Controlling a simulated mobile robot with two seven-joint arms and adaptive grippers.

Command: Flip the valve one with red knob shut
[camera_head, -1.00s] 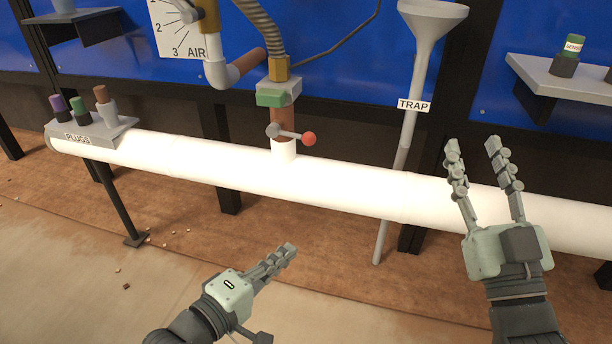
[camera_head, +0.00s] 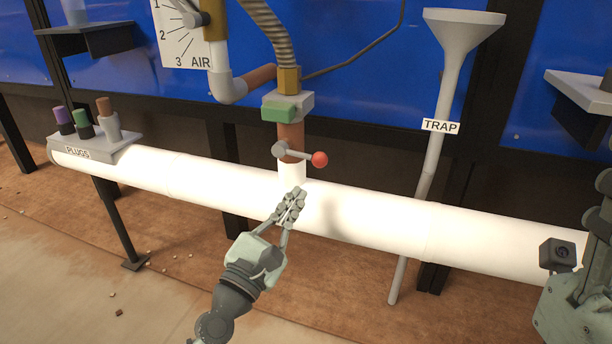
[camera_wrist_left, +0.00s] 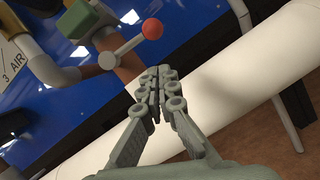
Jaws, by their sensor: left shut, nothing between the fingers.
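The valve handle with a red knob (camera_head: 319,159) is on a brown vertical pipe (camera_head: 291,138) above the white horizontal pipe. Its lever sticks out to the right from a grey hub (camera_head: 279,149). In the left wrist view the red knob (camera_wrist_left: 152,28) is up and ahead of the fingers, apart from them. My left gripper (camera_head: 297,192) is shut and empty, just below the lever, in front of the white pipe. My right gripper is at the right edge; only part of its body shows and its fingertips cannot be made out.
The long white pipe (camera_head: 380,217) crosses the view. A funnel marked TRAP (camera_head: 460,40) stands right of the valve. A green block (camera_head: 279,112) sits above the valve. A rack of plugs (camera_head: 100,145) is on the left, a shelf (camera_head: 580,95) on the right.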

